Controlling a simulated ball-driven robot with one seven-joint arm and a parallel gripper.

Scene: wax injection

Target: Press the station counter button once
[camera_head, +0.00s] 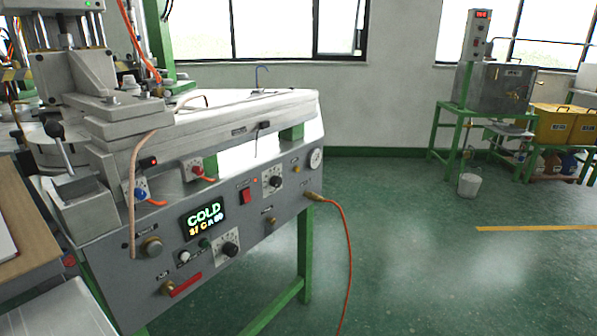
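The wax injection station (110,270) stands at the left with a grey sloping control panel. Its display (203,218) reads "COLD" above a smaller line that is hard to read. Below the display are a white round button (184,257) and a small dark green button (205,243). A black dial (229,248) is to their right. A red rocker switch (245,196) and a second dial (273,181) sit higher up. The labels are too small to tell which control is the counter button. My gripper is not in view.
A wooden table (25,215) is at the left edge. The green floor (420,260) is open at the right.

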